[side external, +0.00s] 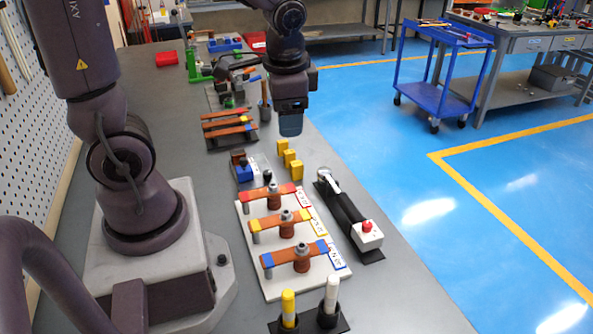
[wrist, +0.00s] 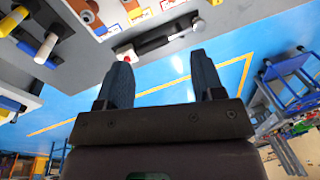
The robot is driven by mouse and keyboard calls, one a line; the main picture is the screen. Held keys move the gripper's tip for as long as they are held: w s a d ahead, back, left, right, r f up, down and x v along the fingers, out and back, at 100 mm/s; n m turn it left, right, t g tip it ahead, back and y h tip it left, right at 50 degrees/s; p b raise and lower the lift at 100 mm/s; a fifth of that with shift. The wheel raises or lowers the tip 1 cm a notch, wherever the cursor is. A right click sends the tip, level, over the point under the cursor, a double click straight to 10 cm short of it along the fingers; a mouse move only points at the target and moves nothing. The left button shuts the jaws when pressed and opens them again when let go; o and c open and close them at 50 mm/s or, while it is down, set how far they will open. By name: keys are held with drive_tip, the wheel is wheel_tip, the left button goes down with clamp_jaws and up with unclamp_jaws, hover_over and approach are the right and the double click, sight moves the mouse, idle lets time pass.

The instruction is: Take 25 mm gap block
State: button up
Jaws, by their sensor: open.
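Three yellow blocks stand in a short row on the grey bench in the side view: a far one (side external: 282,146), a middle one (side external: 289,157) and a near one (side external: 297,169). No size marking can be read on them, so I cannot tell which is the 25 mm gap block. My gripper (side external: 291,124) hangs above the bench, a little beyond the row and clear of it. In the wrist view my gripper (wrist: 160,60) is open, with nothing between its two dark blue fingers. The yellow blocks are not clearly visible there.
A white board (side external: 266,274) with copper bars stands nearer the camera. A black lever tool with a white red-buttoned box (side external: 367,235) lies right of it. Yellow and white marker-like sticks (side external: 289,307) stand in front. Copper bars on a rack (side external: 228,130) lie left of my gripper.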

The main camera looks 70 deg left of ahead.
drive_tip(key=w+a+f+m+g+y, duration=0.2)
drive_tip(key=w+a+f+m, duration=0.2)
drive_tip(key=a+f+m, duration=0.5)
drive_tip(key=m+t, duration=0.1)
drive_tip(key=m, duration=0.6)
hover_over(297, 163)
drive_tip(key=d, duration=0.3)
wheel_tip(297, 163, down, 8)
drive_tip(key=f, duration=0.1)
drive_tip(key=shift+y, duration=0.4)
drive_tip(key=shift+a+x, duration=0.15)
drive_tip(key=shift+x, duration=1.25)
drive_tip(key=shift+a+x, duration=0.1)
drive_tip(key=shift+x, duration=1.3)
drive_tip(key=shift+r, duration=0.15)
drive_tip(key=shift+c, duration=0.4)
drive_tip(key=c, duration=1)
drive_tip(key=shift+r, duration=0.15)
